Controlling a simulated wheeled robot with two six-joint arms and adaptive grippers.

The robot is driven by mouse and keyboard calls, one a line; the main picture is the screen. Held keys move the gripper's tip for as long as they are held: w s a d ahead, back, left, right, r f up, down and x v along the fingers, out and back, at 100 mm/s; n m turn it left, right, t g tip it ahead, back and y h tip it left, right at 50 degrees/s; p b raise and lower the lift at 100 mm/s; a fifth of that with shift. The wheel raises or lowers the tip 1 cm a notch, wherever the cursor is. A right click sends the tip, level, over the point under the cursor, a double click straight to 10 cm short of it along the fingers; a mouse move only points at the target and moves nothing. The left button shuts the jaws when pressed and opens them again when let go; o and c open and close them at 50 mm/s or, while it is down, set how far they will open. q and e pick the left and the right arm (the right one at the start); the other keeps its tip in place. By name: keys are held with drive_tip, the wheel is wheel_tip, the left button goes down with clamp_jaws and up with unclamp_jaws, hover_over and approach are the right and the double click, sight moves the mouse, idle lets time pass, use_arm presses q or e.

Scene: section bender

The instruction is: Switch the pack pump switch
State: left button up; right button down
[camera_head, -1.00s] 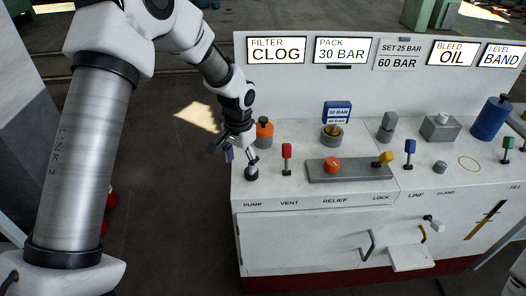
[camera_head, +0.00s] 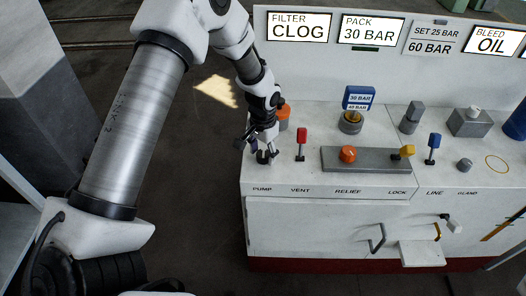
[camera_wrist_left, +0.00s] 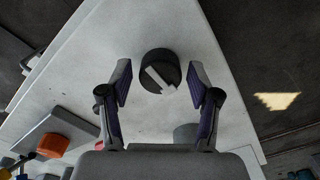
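The pack pump switch (camera_head: 264,158) is a dark round knob with a pale grey bar handle, at the front left corner of the white console above the PUMP label. In the left wrist view the switch (camera_wrist_left: 160,72) lies between the fingertips, its bar slanted across the top. My left gripper (camera_head: 259,149) is over the switch and partly hides it in the head view. In the wrist view this gripper (camera_wrist_left: 159,82) is open, with a visible gap on both sides of the knob. My right gripper is out of view.
A red lever (camera_head: 301,143) stands just right of the switch. An orange-topped cylinder (camera_head: 284,118) is behind it, partly hidden by my arm. A grey block (camera_head: 372,160) with an orange knob (camera_head: 348,154) lies further right. The sign panel (camera_head: 388,52) rises at the back.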

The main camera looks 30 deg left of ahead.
use_arm(q)
drive_tip(key=c, duration=0.5)
drive_tip(key=shift+w+f, duration=0.1)
drive_tip(key=shift+w, duration=0.05)
drive_tip(key=shift+c, duration=0.8)
drive_tip(key=shift+m+p, duration=0.6)
drive_tip(key=shift+m, duration=0.4)
drive_tip(key=m+p, duration=0.1)
drive_tip(key=m, duration=0.2)
drive_tip(key=m+p, duration=0.1)
drive_tip(key=m, duration=0.2)
drive_tip(key=shift+m, duration=2)
drive_tip(key=shift+f, duration=0.1)
